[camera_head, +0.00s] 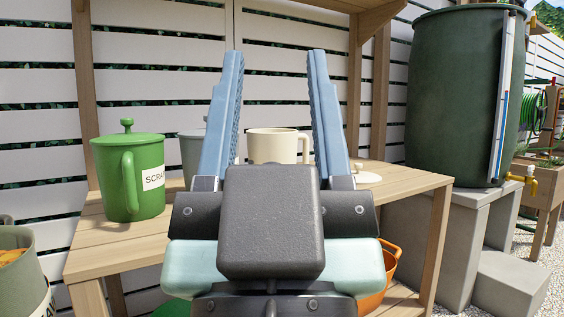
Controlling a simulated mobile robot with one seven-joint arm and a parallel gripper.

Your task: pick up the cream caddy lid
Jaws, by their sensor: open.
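The cream caddy lid (369,178) lies on the wooden bench, to the right of the cream caddy. It is a low pale disc with a small knob, and my right finger hides its left part. The cream caddy (278,146) stands open-topped with its handle to the right, seen between my fingers. My gripper (275,52) is open and empty, with its two blue fingers pointing up in the picture. It is in front of the bench, nearer to me than the lid.
A green lidded caddy (130,175) stands at the bench's left. A grey caddy (190,148) is partly hidden behind my left finger. An orange pot (388,265) sits on the lower shelf. A large green barrel (455,95) stands at right. Bare bench top (410,182) shows right of the lid.

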